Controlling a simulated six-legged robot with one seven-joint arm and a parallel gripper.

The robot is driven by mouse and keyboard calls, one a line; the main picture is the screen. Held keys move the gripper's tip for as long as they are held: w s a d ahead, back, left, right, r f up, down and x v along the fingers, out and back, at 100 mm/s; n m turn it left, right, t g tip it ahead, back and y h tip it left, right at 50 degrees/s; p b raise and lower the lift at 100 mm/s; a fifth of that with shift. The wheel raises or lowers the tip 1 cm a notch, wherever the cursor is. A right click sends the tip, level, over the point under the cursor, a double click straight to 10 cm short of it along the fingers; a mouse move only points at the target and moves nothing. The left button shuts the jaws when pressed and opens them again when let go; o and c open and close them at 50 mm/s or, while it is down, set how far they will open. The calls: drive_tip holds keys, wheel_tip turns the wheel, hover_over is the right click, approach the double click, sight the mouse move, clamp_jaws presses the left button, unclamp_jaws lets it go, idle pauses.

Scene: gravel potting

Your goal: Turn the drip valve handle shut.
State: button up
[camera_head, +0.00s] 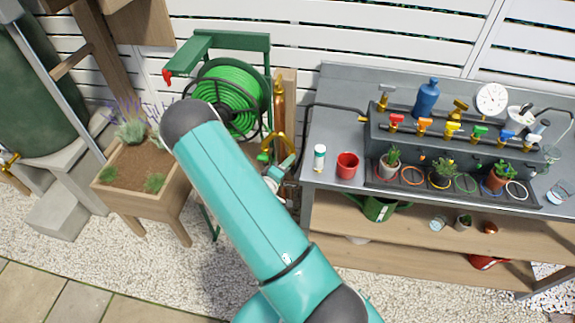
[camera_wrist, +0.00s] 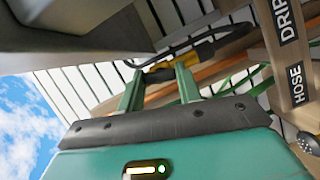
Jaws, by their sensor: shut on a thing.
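My gripper (camera_wrist: 160,73) has its two green fingers on either side of a yellow handle (camera_wrist: 166,71) in the wrist view and is shut on it. The handle lies crosswise at the fingertips, and the fingers cover part of it. A wooden post (camera_wrist: 287,50) beside it carries a DRIP label (camera_wrist: 286,20) and a HOSE label (camera_wrist: 297,84). In the head view, brass-coloured fittings (camera_head: 279,141) show at the post (camera_head: 291,88), just above my gripper.
A green hose reel (camera_head: 232,97) stands left of the post. A wooden planter (camera_head: 140,180) is further left. The potting bench (camera_head: 330,100) with pots and coloured valves is at right. A black tube (camera_head: 335,106) runs between the post and bench. Gravel lies below.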

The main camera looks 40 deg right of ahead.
drive_tip(key=shift+r+m+t+y, duration=0.1)
drive_tip(key=shift+m+t+y, duration=0.2)
drive_tip(key=shift+m+y, duration=0.75)
drive_tip(key=shift+r+m+t+y, duration=0.1)
drive_tip(key=shift+m+t+y, duration=0.25)
drive_tip(key=shift+m, duration=1.4)
drive_tip(key=o, duration=1)
drive_tip(key=v, duration=1.3)
drive_tip(key=shift+s+a+r, duration=0.2)
drive_tip(key=shift+a+r, duration=0.05)
drive_tip(key=shift+a, duration=0.05)
